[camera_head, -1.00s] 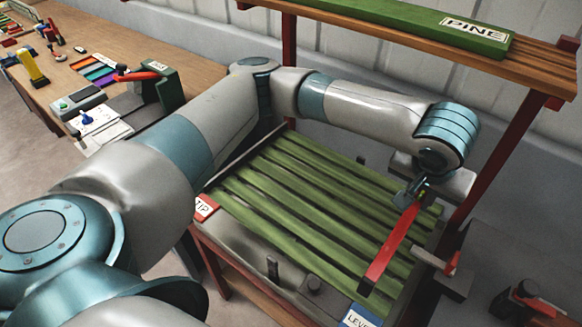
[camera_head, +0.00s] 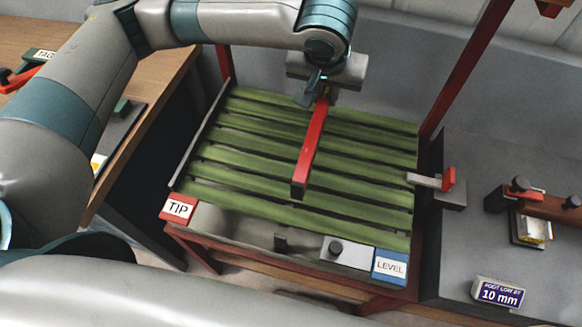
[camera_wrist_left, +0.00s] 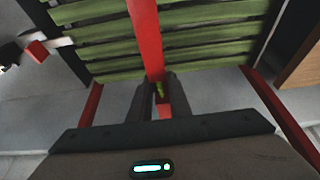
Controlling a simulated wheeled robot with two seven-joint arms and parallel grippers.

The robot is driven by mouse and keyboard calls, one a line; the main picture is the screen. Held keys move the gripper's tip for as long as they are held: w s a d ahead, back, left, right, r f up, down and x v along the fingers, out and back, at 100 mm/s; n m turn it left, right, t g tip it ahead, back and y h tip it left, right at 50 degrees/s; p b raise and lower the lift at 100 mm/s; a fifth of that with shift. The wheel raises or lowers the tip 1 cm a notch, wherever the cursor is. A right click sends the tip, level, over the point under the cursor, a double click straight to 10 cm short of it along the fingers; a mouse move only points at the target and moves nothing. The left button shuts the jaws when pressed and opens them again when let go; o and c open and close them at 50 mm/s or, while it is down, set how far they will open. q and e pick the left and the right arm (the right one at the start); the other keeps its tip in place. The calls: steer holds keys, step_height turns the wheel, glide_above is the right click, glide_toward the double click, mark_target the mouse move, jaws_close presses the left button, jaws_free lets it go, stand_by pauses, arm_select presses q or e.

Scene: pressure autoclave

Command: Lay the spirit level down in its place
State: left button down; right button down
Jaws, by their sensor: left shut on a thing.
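The spirit level is a long red bar (camera_head: 312,146) with a dark end, over the green slatted rack (camera_head: 230,170). My left gripper (camera_head: 318,92) is shut on the bar near its far end. The bar points toward the front of the rack. I cannot tell whether it touches the slats. In the left wrist view the red bar (camera_wrist_left: 148,45) runs between the fingers of my left gripper (camera_wrist_left: 160,92), with a small yellow-green vial between them. My right gripper is not in view.
A red TIP label (camera_head: 178,208) and a blue LEVEL label (camera_head: 390,267) sit at the rack's front corners. A grey plate with a knob (camera_head: 346,252) stands beside LEVEL. A grey bench with a red-tipped clamp (camera_head: 438,184) and a 10 mm sign (camera_head: 499,293) is at right.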

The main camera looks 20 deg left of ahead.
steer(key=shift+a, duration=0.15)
arm_select(q)
steer(key=shift+r, duration=0.1)
stand_by(0.3)
